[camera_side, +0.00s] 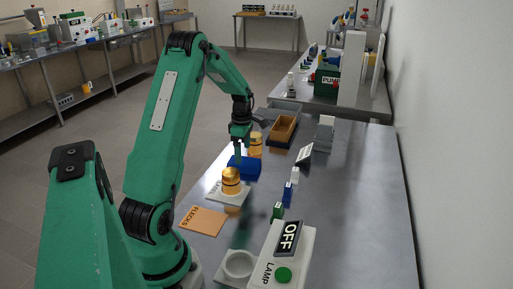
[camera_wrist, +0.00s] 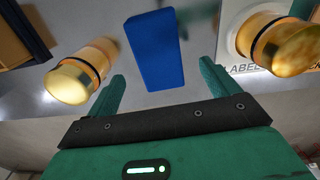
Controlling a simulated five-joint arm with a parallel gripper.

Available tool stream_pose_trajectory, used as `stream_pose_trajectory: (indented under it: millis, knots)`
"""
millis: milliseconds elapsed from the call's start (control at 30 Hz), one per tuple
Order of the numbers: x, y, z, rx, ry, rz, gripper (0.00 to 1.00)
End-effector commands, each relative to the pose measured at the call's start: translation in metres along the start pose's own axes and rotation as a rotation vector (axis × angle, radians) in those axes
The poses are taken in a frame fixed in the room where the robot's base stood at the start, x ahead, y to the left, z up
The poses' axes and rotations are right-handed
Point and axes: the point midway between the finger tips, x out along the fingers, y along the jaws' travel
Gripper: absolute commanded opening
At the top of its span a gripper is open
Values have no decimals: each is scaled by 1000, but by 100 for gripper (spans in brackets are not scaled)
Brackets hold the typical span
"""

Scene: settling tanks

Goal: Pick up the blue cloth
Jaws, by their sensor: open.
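The blue cloth (camera_side: 244,167) lies folded as a flat block on the grey metal table in the side view. In the wrist view the blue cloth (camera_wrist: 155,48) is just beyond and between my fingertips. My gripper (camera_side: 240,144) is above the cloth, pointing down. In the wrist view my gripper (camera_wrist: 162,82) has its two green fingers wide apart with nothing between them. Whether the fingertips touch the cloth cannot be told.
An amber jar (camera_side: 231,181) stands on a white labelled plate in front of the cloth. Another amber jar (camera_side: 255,145) stands behind it. An orange card (camera_side: 204,221), a brown tray (camera_side: 284,129), small bottles and a lamp box (camera_side: 282,255) are nearby.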

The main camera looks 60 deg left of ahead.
Motion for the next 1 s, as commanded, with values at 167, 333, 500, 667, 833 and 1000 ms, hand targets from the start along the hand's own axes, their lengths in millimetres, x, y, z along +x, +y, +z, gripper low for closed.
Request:
stream_pose_trajectory:
  millis: [167, 333, 500, 667, 833, 1000]
  knots:
    - [2, 0, 0, 1, 0, -1, 87]
    - [13, 0, 1, 1, 0, -2, 87]
    - [33, 0, 2, 1, 0, -2, 87]
    - [48, 0, 2, 1, 0, -1, 87]
    - [52, 0, 2, 1, 0, 0, 87]
    - [52, 0, 2, 1, 0, 0, 87]
